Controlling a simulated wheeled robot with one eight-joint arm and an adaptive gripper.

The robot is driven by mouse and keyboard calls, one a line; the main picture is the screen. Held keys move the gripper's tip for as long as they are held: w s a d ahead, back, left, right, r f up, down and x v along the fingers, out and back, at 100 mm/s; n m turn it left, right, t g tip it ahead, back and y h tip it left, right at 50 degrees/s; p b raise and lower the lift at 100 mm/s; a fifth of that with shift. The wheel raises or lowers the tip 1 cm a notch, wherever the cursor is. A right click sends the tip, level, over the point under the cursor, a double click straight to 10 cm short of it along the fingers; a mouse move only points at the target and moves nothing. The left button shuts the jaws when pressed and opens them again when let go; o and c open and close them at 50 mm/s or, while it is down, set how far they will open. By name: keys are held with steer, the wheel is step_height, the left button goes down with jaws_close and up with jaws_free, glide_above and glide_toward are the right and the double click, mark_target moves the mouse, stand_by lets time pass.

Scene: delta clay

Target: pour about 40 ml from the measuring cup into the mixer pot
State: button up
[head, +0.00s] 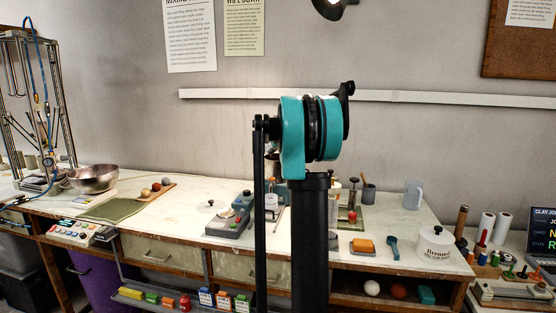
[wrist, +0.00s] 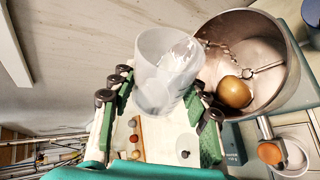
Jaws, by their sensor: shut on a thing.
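My gripper (wrist: 158,104) shows in the wrist view, its green-padded fingers on both sides of a clear measuring cup (wrist: 166,72). It is shut on the cup. The cup looks tilted in this view; I cannot tell how much liquid is in it. A large metal pot (wrist: 285,42), which looks like the mixer pot, is just right of the cup. Inside it are an orange-brown ball (wrist: 235,92) and a chain. I see no stream between cup and pot. In the head view my arm hides the gripper and most of the area behind it.
In the head view, a metal bowl (head: 93,178) and green mat (head: 110,210) are on the left. A scale (head: 228,224) sits near the middle.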

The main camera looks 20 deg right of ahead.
steer(key=shift+a, duration=0.2)
steer(key=shift+s+a+r, duration=0.1)
steer(key=shift+a, duration=0.45)
steer(key=shift+w+a+r+m+y, duration=0.2)
steer(key=shift+a+m+y, duration=0.1)
steer(key=shift+a, duration=0.2)
stand_by(0.3)
steer(key=shift+a+m+t+y+p, duration=0.1)
steer(key=shift+m+t+y+p, duration=0.25)
steer(key=shift+p, duration=0.5)
steer(key=shift+w+r, duration=0.1)
steer(key=shift+r, duration=0.05)
steer(key=shift+f+n+g+h, duration=0.45)
steer(key=shift+f+n+h, duration=0.2)
steer(key=shift+n+h, duration=0.35)
